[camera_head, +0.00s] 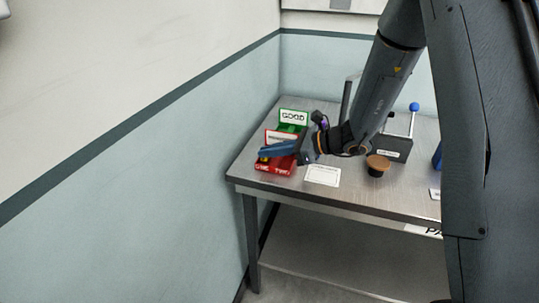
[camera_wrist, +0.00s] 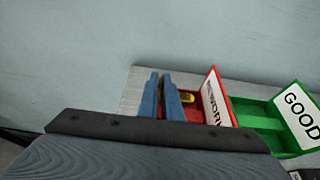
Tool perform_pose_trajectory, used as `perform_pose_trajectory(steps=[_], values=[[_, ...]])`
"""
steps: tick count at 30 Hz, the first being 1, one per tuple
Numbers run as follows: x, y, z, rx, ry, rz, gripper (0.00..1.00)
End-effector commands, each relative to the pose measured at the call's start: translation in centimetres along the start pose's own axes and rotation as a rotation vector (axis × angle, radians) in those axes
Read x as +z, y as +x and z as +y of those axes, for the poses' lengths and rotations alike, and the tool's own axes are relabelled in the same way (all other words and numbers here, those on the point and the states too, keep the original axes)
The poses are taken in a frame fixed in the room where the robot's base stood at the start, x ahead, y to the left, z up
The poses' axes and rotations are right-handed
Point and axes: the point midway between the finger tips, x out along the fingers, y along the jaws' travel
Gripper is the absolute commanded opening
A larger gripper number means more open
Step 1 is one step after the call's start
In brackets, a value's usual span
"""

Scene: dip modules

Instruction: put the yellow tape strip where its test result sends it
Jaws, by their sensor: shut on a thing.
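My gripper (camera_head: 262,153) is over the red bin (camera_head: 274,168) at the left end of the table; its blue fingers (camera_wrist: 163,80) also show in the wrist view. A small yellow patch also shows below the fingers in the head view. The red bin has an upright label partly reading "WORK" in the wrist view. The green bin (camera_wrist: 258,123) labelled "GOOD" stands beside it.
A white card (camera_head: 322,176) lies right of the red bin. A round brown-topped piece (camera_head: 377,162) and a dark box (camera_head: 394,150) with a blue-knobbed lever stand further right. The wall runs close along the table's left side.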

Motion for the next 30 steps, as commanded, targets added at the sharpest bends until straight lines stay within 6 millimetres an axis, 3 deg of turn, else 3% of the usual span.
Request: perform_pose_trajectory(steps=[5, 17, 21, 30], values=[[-1.5, 0.6, 0.0, -0.001, 0.000, 0.000, 0.00], [-2.0, 0.8, -0.1, -0.001, -0.001, 0.000, 0.00], [-1.9, 0.8, -0.1, -0.001, -0.001, 0.000, 0.24], [-1.9, 0.8, -0.1, -0.001, -0.001, 0.000, 0.24]])
